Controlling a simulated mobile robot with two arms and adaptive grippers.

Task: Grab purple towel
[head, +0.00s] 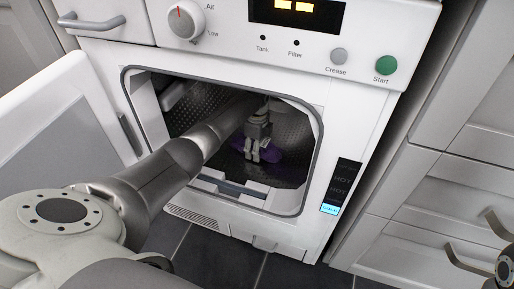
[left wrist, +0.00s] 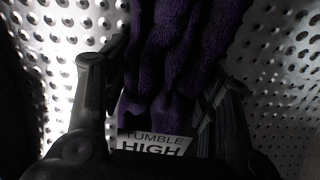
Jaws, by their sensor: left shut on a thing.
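The purple towel (head: 262,149) lies inside the dryer drum (head: 212,103), low and toward the back. My left arm reaches through the dryer opening, and my left gripper (head: 262,156) is down at the towel. In the left wrist view, the purple towel (left wrist: 185,50) is bunched between the two fingers of the left gripper (left wrist: 168,98), which is shut on it. A white label reading "TUMBLE HIGH" (left wrist: 155,143) shows at the towel's near end. Part of the towel is hidden behind the gripper in the head view. My right gripper is not clearly in view.
The dryer's opening rim (head: 318,150) surrounds my left arm closely. The open dryer door (head: 50,130) stands at the left. White drawers (head: 450,200) are at the right. Dark floor tiles (head: 225,262) show below the dryer.

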